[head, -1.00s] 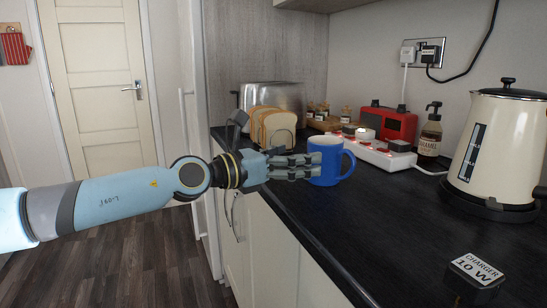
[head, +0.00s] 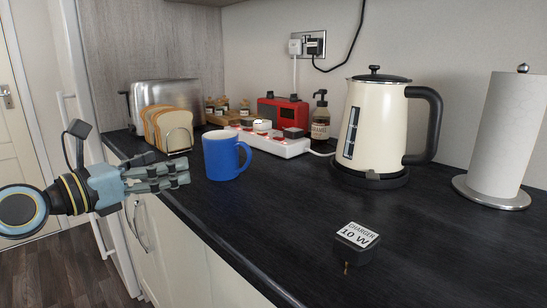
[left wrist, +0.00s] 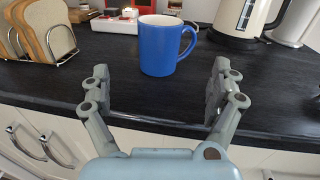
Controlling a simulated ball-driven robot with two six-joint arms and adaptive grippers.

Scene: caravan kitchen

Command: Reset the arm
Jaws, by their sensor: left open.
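My left gripper (head: 184,177) is at the left of the head view, off the counter's front edge and left of the blue mug. In the left wrist view its two fingers (left wrist: 160,92) are spread apart with nothing between them. The blue mug (head: 222,158) stands upright on the dark counter, its handle to the right. It also shows in the left wrist view (left wrist: 158,48), beyond the fingertips and apart from them. My right gripper is in neither view.
Behind the mug are a toaster (head: 178,95), bread slices in a rack (head: 170,128), a power strip (head: 285,148) and a red box (head: 283,111). The front counter (head: 270,215) is mostly clear.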

